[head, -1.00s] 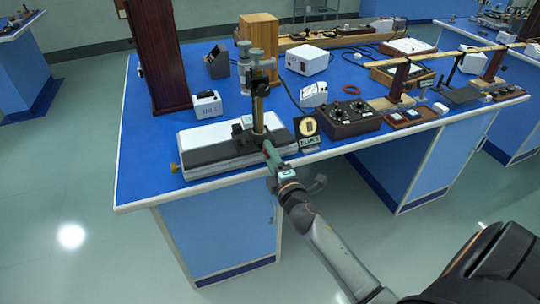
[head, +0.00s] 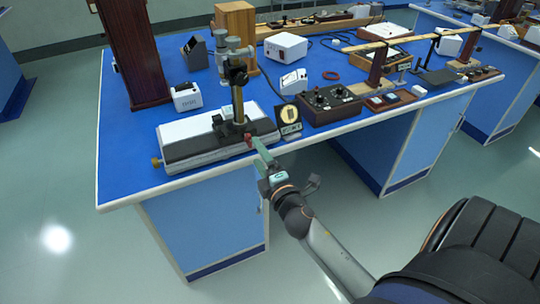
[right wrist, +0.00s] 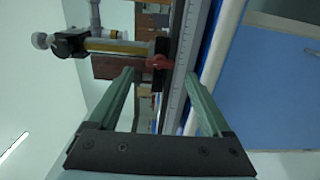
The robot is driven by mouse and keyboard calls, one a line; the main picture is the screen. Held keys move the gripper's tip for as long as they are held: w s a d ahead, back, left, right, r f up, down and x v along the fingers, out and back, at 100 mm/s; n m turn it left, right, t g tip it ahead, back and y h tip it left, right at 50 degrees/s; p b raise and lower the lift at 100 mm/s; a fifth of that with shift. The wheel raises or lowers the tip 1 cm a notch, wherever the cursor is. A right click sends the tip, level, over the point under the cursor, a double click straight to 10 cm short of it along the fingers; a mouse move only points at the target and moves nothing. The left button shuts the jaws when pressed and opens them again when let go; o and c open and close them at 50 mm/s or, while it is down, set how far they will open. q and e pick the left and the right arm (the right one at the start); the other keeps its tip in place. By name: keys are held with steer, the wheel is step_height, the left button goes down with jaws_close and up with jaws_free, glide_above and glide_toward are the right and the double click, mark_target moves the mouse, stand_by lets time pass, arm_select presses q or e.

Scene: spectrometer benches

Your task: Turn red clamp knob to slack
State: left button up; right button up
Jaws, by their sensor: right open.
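The red clamp knob (head: 248,139) shows at the front of the black carriage at the foot of the brass microscope column (head: 238,106). In the right wrist view the red knob (right wrist: 159,62) lies just beyond and between the two green fingertips, apart from both. My right gripper (head: 259,149) is close in front of the knob at the bench's front edge. In the right wrist view my right gripper (right wrist: 160,76) is open and empty. My left gripper is not in view.
The microscope's long base (head: 190,140) has a brass knob (head: 156,162) at its left end. A small stand-up card (head: 288,118) and a dark dial box (head: 330,103) are to the right. Clear blue bench top (head: 125,140) lies to the left.

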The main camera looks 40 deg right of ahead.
arm_select(q)
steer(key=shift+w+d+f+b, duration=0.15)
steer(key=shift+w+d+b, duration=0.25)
steer(key=shift+b, duration=0.15)
arm_select(e)
steer(key=v, duration=0.7)
steer(key=shift+s, duration=0.4)
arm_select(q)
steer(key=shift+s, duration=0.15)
arm_select(e)
steer(key=shift+a, duration=0.1)
arm_select(q)
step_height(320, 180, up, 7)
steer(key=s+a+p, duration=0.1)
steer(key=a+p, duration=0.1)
steer(key=p, duration=0.6)
arm_select(e)
steer(key=s+a+f+m+g+y, duration=0.6)
steer(key=s+a+f+m+g, duration=0.2)
steer(key=s+a+f+m, duration=0.5)
steer(key=shift+s+a+f+g, duration=0.2)
steer(key=shift+a+f+g, duration=0.1)
steer(key=shift+a+f, duration=0.55)
